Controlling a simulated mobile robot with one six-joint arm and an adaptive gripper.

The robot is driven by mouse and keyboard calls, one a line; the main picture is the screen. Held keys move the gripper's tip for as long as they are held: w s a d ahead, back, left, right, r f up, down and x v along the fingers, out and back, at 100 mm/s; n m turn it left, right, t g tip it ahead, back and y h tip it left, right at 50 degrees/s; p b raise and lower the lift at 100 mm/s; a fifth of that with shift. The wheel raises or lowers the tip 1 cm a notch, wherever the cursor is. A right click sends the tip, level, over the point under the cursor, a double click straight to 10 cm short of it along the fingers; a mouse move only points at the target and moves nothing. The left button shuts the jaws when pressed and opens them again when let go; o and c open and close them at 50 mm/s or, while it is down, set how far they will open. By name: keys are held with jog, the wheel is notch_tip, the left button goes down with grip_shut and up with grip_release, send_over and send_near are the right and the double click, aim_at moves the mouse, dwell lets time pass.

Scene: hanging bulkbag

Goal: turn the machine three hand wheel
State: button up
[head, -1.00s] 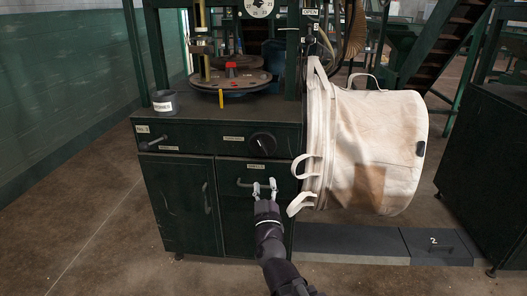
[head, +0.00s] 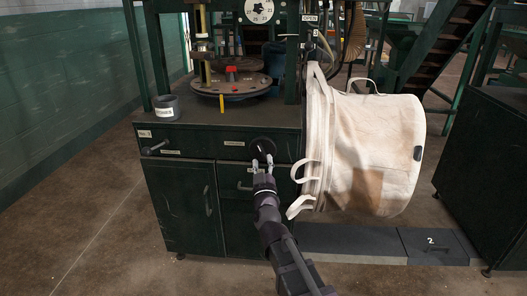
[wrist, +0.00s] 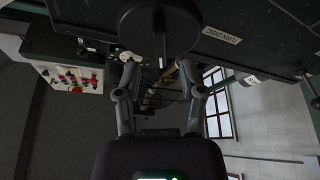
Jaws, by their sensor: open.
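The hand wheel is a dark round disc (head: 262,147) on the front panel of the green machine cabinet (head: 205,143). In the wrist view the wheel (wrist: 160,27) fills the top middle, with a short peg-like part pointing down from it. My gripper (head: 263,161) is open and empty, at the wheel's lower edge in the head view. In the wrist view its two fingers (wrist: 160,78) stand apart on either side, below the disc. I cannot tell whether a finger touches the wheel. The fingertips overlap the wheel's lower part in the head view.
A cream bulk bag (head: 375,150) with loops hangs just right of the wheel. A drawer handle (head: 155,147) juts out at left. A grey cup (head: 166,107) and a round turntable (head: 232,84) sit on top. Open floor lies left of the cabinet.

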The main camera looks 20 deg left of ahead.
aim_at(262, 153)
jog(key=shift+p+x, duration=0.4)
jog(key=shift+x, duration=1.35)
grip_shut()
jog(key=shift+s+d, duration=0.1)
jog(key=shift+d, duration=0.05)
